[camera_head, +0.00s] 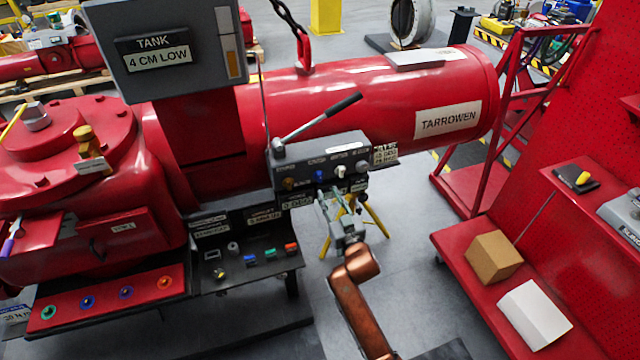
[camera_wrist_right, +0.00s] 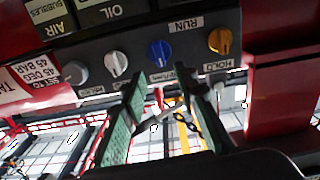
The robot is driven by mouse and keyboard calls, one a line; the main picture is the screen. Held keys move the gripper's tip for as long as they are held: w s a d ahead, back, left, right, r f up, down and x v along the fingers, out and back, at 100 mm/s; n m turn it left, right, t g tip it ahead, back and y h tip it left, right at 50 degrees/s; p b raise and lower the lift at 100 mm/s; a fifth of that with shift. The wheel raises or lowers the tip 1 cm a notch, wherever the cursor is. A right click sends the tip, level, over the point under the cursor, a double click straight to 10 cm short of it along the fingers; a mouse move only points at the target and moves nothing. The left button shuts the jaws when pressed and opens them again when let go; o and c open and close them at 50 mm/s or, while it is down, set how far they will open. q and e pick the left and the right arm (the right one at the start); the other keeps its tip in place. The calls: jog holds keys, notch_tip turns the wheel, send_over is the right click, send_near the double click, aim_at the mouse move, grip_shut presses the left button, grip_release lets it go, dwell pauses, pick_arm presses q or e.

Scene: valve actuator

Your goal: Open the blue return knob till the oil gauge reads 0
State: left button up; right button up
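The blue knob (camera_head: 319,175) sits on the front of the grey control box (camera_head: 345,150) below the red cylinder. In the right wrist view, the blue knob (camera_wrist_right: 160,53) lies between a white knob and an orange knob, seen upside down. My right gripper (camera_head: 335,201) is just below the box front. In the wrist view my right gripper (camera_wrist_right: 162,76) has its two green fingers apart, with the blue knob showing between and beyond the tips. I cannot tell whether they touch it. An OIL label (camera_wrist_right: 115,12) shows, but I see no gauge reading. My left gripper is not in view.
A white knob (camera_head: 340,171) and an orange knob (camera_wrist_right: 220,40) sit close beside the blue one. A lever (camera_head: 330,115) rises above the box. A yellow tripod (camera_head: 372,222) stands below. A red shelf with a cardboard box (camera_head: 493,257) is at right.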

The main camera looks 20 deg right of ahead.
aim_at(320, 177)
jog(key=w+b, duration=0.1)
jog(key=w, duration=0.6)
jog(key=shift+w+a+r, duration=0.1)
jog(key=shift+w+a, duration=0.05)
jog(key=shift+w, duration=0.15)
jog(key=shift+c, duration=0.3)
grip_shut()
jog(key=shift+a, duration=0.1)
